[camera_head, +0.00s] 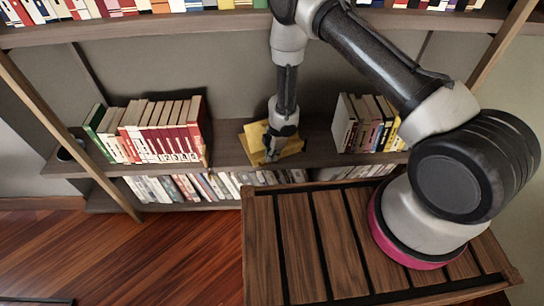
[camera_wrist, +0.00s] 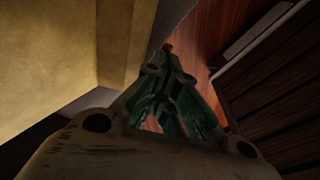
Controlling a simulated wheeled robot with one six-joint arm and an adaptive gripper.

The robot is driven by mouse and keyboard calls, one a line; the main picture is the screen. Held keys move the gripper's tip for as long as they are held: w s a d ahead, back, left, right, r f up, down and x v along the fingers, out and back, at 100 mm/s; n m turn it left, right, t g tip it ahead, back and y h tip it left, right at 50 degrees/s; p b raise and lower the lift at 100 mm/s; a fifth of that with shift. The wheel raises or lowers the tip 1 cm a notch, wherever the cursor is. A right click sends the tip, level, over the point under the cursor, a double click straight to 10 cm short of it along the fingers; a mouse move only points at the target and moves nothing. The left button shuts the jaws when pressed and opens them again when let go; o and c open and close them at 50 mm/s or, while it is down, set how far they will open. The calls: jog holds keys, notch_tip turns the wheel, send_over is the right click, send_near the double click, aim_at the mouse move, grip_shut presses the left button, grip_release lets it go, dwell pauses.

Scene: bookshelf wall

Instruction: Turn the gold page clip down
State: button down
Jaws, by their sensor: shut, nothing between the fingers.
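A yellow-gold object (camera_head: 255,131) lies on the middle shelf between two groups of books; I cannot tell from here whether it is the page clip itself or a book that bears it. My gripper (camera_head: 271,156) is shut and empty, pointing down in front of it and hiding part of it. In the wrist view my gripper (camera_wrist: 168,48) shows with its fingers together. A large yellowish surface (camera_wrist: 60,45) fills the left of that view, close beside the fingers. Whether they touch it is unclear. No separate clip can be made out.
Red and white books (camera_head: 160,130) stand left on the middle shelf (camera_head: 230,150), and more books (camera_head: 365,122) stand right. Another row of books (camera_head: 190,188) is below. A dark cup (camera_head: 66,153) sits at the shelf's left end. Wooden floor (camera_head: 150,250) lies in front.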

jog(key=shift+a, duration=0.15)
jog(key=shift+s+a+f, duration=0.2)
jog(key=shift+s+a, duration=0.05)
jog(key=shift+a, duration=0.35)
notch_tip(320, 180, up, 12)
jog(key=d, duration=0.1)
jog(key=shift+w+d, duration=0.3)
jog(key=shift+d, duration=0.1)
jog(key=shift+s+f, duration=0.1)
